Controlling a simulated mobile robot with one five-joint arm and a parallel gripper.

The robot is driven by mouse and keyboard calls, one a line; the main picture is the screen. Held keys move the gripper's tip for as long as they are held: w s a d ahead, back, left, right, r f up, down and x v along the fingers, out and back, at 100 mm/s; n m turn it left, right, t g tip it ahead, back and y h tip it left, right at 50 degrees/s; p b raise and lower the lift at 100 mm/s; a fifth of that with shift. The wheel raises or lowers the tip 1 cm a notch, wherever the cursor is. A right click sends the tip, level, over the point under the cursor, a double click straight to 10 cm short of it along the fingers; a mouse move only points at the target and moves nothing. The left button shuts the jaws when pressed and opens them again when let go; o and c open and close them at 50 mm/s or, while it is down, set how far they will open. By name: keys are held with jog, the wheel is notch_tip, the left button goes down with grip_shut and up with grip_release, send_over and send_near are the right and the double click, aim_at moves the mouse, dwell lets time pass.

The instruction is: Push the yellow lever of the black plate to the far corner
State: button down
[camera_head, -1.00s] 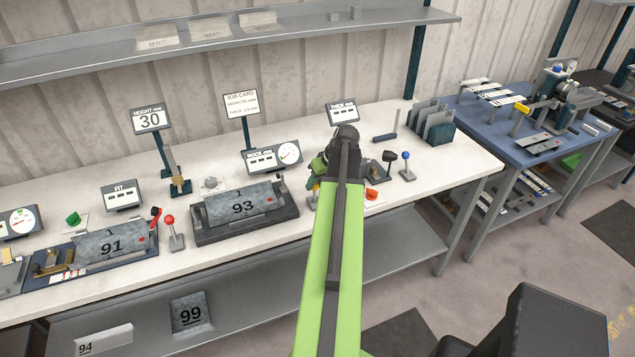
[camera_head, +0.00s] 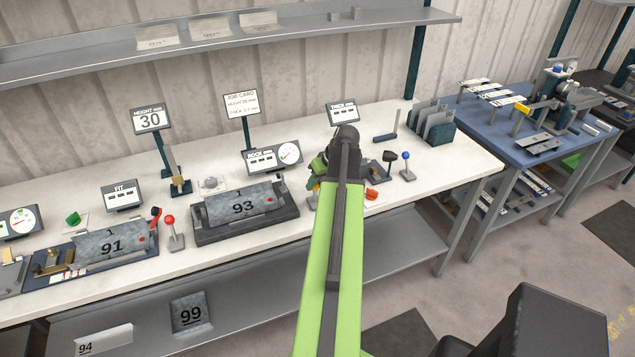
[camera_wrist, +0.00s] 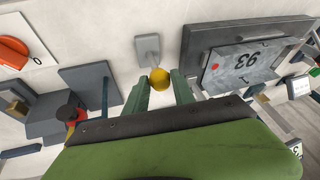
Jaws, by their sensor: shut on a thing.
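The yellow lever's round knob (camera_wrist: 159,77) is between the fingertips of my gripper (camera_wrist: 158,90) in the wrist view. My gripper is shut on it. A small grey base plate (camera_wrist: 147,46) is just beyond the knob; the shaft between them is mostly hidden.
An orange knob (camera_head: 371,194) and a blue-knobbed lever (camera_head: 406,164) stand to the right of my gripper. A red-knobbed lever (camera_head: 172,232) stands left of the dark tray.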

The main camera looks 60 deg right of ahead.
jog(key=shift+d, duration=0.1)
jog(key=shift+w+d+r+g+p, duration=0.1)
jog(key=shift+w+d+g+p, duration=0.2)
jog(key=shift+w+d+p, duration=0.05)
jog(key=shift+w+d+f+g+y+b, duration=0.15)
jog(key=shift+w+d+f+y, duration=0.1)
jog(key=shift+w+d, duration=0.25)
jog(key=shift+w+d+f+g+y+b, duration=0.15)
jog(key=shift+w+d+f, duration=0.1)
jog(key=shift+w, duration=0.4)
jog(key=shift+r, duration=0.1)
jog(key=c, duration=1.1)
grip_release()
jog(key=shift+o, duration=0.2)
jog(key=shift+r, duration=0.1)
